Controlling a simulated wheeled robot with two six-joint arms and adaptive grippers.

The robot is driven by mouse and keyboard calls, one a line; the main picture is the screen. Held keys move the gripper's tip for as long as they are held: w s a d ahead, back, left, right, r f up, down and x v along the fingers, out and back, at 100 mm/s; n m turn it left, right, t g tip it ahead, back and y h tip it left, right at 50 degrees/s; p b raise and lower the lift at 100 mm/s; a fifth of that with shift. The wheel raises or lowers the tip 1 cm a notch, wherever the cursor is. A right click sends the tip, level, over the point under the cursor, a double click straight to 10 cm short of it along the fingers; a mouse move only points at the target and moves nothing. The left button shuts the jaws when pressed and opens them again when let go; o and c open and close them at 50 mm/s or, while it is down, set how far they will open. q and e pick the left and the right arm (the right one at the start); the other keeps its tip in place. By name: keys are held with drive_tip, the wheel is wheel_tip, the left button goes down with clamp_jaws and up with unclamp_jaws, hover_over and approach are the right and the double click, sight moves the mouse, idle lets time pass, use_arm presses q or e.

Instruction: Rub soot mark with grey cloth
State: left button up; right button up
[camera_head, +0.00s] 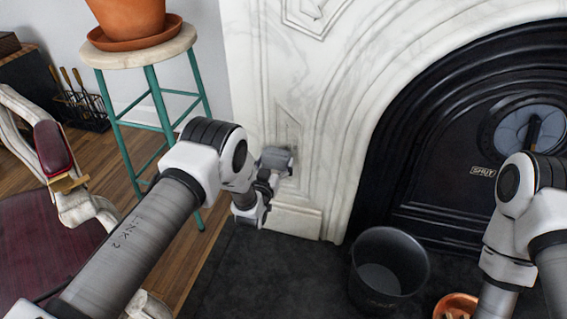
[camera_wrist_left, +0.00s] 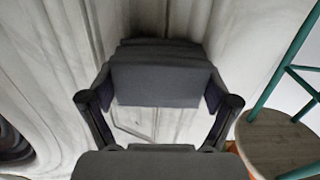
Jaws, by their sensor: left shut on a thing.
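The grey cloth (camera_head: 277,160) is a folded dark grey pad at the lower left of the white marble surround. It also shows in the left wrist view (camera_wrist_left: 155,84), gripped between both fingers. My left gripper (camera_head: 268,180) is shut on it and holds it up at the marble panel; I cannot tell whether the cloth presses on the stone. A faint grey smudge, seemingly the soot mark (camera_head: 287,133), shows just above the cloth; the cloth may hide part of it. My right arm comes in at the right edge, its gripper out of view.
A teal-legged stool (camera_head: 133,57) with a terracotta pot (camera_head: 127,18) stands left of the marble. A black bucket (camera_head: 422,270) and a copper bowl (camera_head: 456,304) sit on the dark hearth. A red-cushioned chair (camera_head: 50,150) is at far left.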

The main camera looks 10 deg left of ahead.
sight(285, 160)
use_arm(q)
drive_tip(key=shift+a, duration=0.25)
wheel_tip(285, 160, up, 2)
drive_tip(key=shift+r+p, duration=0.2)
drive_tip(key=shift+p, duration=0.85)
drive_tip(key=shift+d+f, duration=0.2)
drive_tip(key=shift+d, duration=0.25)
drive_tip(key=shift+d+r, duration=0.1)
drive_tip(key=shift+d, duration=1.35)
drive_tip(key=shift+s+d, duration=0.1)
drive_tip(key=shift+d, duration=1.85)
drive_tip(key=shift+r+p, duration=0.9)
drive_tip(key=shift+r, duration=0.2)
drive_tip(key=shift+a+f, duration=0.15)
drive_tip(key=shift+a, duration=1.8)
drive_tip(key=shift+w+a, duration=0.2)
drive_tip(key=shift+a, duration=1.7)
